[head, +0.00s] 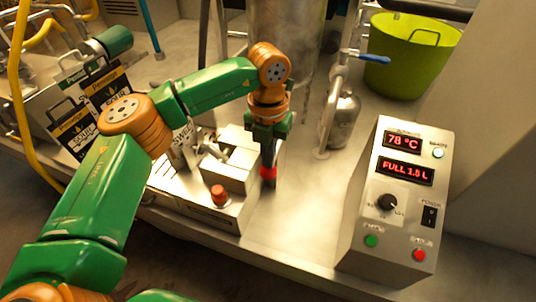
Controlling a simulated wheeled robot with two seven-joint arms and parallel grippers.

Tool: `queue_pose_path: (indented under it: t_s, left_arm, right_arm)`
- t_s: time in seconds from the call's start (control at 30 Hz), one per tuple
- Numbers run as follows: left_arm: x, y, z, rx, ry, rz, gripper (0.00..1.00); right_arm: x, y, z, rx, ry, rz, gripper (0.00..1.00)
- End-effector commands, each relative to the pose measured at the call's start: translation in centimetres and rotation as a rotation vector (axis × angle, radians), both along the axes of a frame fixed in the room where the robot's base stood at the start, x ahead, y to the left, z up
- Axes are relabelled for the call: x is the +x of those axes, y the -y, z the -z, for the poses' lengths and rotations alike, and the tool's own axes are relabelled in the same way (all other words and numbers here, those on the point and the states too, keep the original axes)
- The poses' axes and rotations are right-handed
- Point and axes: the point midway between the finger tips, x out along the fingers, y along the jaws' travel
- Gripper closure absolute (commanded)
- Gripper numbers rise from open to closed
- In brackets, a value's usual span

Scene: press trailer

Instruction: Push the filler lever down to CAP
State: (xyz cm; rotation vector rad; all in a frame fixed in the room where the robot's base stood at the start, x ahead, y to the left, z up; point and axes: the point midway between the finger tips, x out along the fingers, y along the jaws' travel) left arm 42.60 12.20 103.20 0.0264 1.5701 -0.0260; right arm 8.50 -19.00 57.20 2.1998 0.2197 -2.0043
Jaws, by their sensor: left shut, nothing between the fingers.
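The filler unit (190,212) is a pale metal box on the bench, partly hidden behind my left arm. A small metal handle (214,151) shows on its top, and an orange-red knob (218,194) stands at its front. A red round part (268,172) shows at the right of the box, at the fingers of my left gripper (268,180); I cannot tell for sure whether it is the lever's knob or whether the fingers touch it. My left gripper points down, shut and empty. The CAP mark cannot be read. My right gripper is not in view.
Behind are a steel tank (285,40), a pipe with a blue-handled valve (375,58) and a green tub (408,55). Cartons (78,128) stand at the left. Bench between filler and control box is clear.

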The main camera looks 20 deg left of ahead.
Motion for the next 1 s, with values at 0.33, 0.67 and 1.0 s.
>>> queue_pose_path:
  t_s: [0.33, 0.67, 1.0]
  left_arm:
    - [0.3, 0.0, 2.0, 0.0, 0.0, 0.001, 1.0]
    - [0.8, 0.0, 3.5, 0.0, -0.001, -0.001, 1.0]
    - [0.9, 0.0, 3.7, 0.0, 0.0, 0.001, 1.0]
  right_arm:
    - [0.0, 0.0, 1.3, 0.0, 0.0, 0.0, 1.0]
    - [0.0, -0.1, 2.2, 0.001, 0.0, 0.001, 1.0]
    - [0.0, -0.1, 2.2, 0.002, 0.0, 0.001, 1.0]
